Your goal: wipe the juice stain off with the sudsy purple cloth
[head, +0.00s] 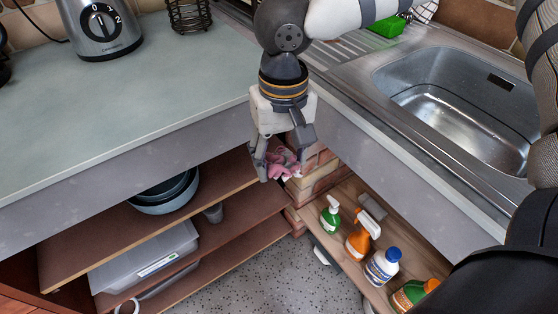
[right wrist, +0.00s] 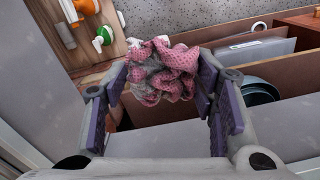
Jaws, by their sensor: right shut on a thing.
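The cloth (head: 283,164) is crumpled, pinkish with whitish patches that may be suds. It also shows in the right wrist view (right wrist: 168,78), between the finger pads. My right gripper (head: 281,160) points down and is shut on the cloth. It holds the cloth in front of the inner corner of the counter, below the level of the worktop edge, near the brick plinth (head: 312,172). I cannot make out a juice stain in either view; the gripper and cloth hide part of the bricks. My left gripper is not in view.
Open shelves on the left hold blue bowls (head: 166,194) and a lidded plastic box (head: 145,255). A lower shelf on the right holds a green spray bottle (head: 330,214), an orange one (head: 359,240) and a white-blue bottle (head: 383,266). The worktop (head: 140,115) is mostly clear; a sink (head: 460,100) lies right.

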